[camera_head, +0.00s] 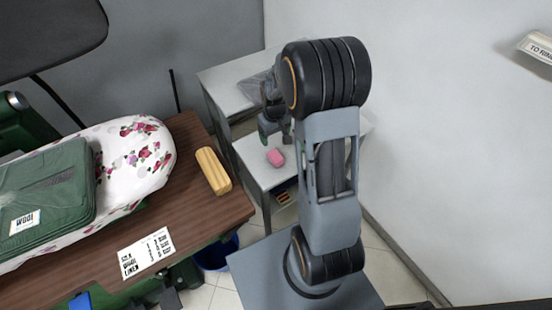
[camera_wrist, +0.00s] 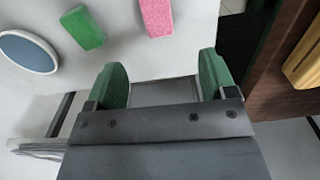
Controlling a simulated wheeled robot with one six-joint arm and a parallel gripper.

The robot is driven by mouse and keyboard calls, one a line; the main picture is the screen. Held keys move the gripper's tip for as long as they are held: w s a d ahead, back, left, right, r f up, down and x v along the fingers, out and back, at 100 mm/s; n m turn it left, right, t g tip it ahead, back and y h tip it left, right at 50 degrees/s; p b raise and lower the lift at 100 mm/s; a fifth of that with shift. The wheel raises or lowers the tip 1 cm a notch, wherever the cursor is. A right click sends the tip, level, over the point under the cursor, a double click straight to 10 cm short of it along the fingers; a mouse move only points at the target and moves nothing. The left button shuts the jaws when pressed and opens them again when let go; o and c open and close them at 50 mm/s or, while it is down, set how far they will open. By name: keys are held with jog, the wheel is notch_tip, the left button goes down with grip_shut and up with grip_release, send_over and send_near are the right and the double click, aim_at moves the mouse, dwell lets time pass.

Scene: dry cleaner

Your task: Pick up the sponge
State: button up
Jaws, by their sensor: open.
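The pink sponge (camera_head: 275,157) is a small speckled block on the white table (camera_head: 257,172). It also shows at the top of the wrist view (camera_wrist: 156,17), lying flat. My gripper (camera_wrist: 163,75) has two green fingertips that are apart, with nothing between them. In the wrist view the sponge lies beyond the fingertips, near the middle of the gap and slightly left, and is not touched. In the head view my gripper (camera_head: 274,131) is just above the sponge in the picture, partly hidden by my arm.
A green block (camera_wrist: 83,27) and a round blue-grey item (camera_wrist: 28,52) lie left of the sponge. A yellow block (camera_head: 213,170) is on the brown wooden table (camera_head: 200,225), beside a floral ironing board (camera_head: 135,155).

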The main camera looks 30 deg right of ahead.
aim_at(275, 156)
notch_tip(275, 156, down, 9)
jog(key=shift+d+r, duration=0.1)
jog(key=shift+d, duration=0.05)
jog(key=shift+w+f+p, duration=0.15)
jog(key=shift+f+p, duration=0.05)
jog(key=shift+f, duration=1.1)
jog(key=shift+w+f+p, duration=0.1)
jog(key=shift+f+p, duration=0.1)
jog(key=shift+f, duration=1.05)
jog(key=c, duration=1)
jog(key=shift+r, duration=0.15)
jog(key=shift+r, duration=0.65)
jog(key=s+a+r, duration=0.6)
jog(key=a+r, duration=0.1)
jog(key=s+a+r+b, duration=0.1)
jog(key=s+a+r, duration=0.1)
jog(key=a+r, duration=0.2)
jog(key=shift+s+r, duration=0.25)
jog(key=shift+s, duration=0.15)
